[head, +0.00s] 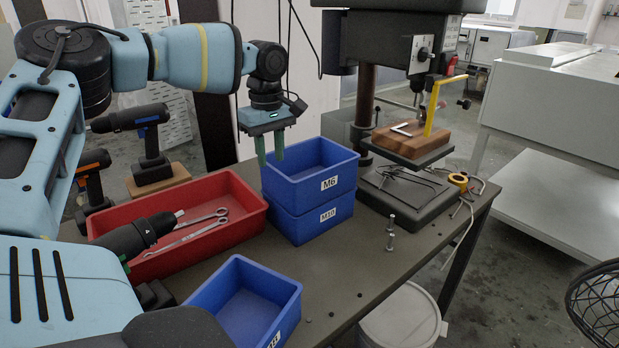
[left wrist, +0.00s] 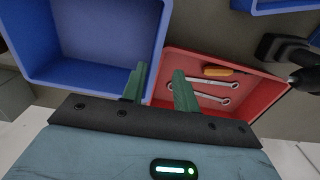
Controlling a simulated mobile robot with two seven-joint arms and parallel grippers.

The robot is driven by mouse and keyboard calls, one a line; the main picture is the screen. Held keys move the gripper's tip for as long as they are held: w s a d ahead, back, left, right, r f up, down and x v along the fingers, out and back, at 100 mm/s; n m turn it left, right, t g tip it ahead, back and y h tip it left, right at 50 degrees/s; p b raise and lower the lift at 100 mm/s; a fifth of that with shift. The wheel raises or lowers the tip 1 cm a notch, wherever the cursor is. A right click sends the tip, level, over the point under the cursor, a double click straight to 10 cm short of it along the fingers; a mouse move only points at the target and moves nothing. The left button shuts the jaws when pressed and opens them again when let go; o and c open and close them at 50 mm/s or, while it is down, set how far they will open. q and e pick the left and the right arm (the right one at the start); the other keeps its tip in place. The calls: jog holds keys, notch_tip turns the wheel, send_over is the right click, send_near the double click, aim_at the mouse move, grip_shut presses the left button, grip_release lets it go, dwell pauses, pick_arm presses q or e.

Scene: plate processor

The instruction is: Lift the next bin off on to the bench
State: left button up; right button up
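A blue bin labelled M6 (head: 305,190) is stacked on a second blue bin, labelled M10 (head: 300,229), on the bench (head: 390,260). My left gripper (head: 271,163) points down at the left wall of the M6 bin. Its two fingers are apart, with nothing seen held. In the left wrist view the fingers (left wrist: 160,72) lie on either side of the near wall of a blue bin (left wrist: 85,50), which appears empty. I cannot tell whether they touch it. A third blue bin (head: 222,292) sits at the front of the bench. My right gripper is not in view.
A red tray (head: 245,222) with wrenches is left of the stack. Drills (head: 150,140) stand behind it. A drill press (head: 410,200) stands right of the stack, with loose bolts (head: 390,240) before it. The bench between front bin and bolts is mostly clear.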

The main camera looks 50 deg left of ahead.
pick_arm(q)
send_over(278, 200)
jog(key=shift+w+a+f, duration=0.1)
jog(key=shift+a+f, duration=0.1)
jog(key=shift+f, duration=1.7)
jog(key=shift+w+a+f, duration=0.1)
jog(key=shift+a+f, duration=0.05)
jog(key=shift+f, duration=1.7)
grip_shut()
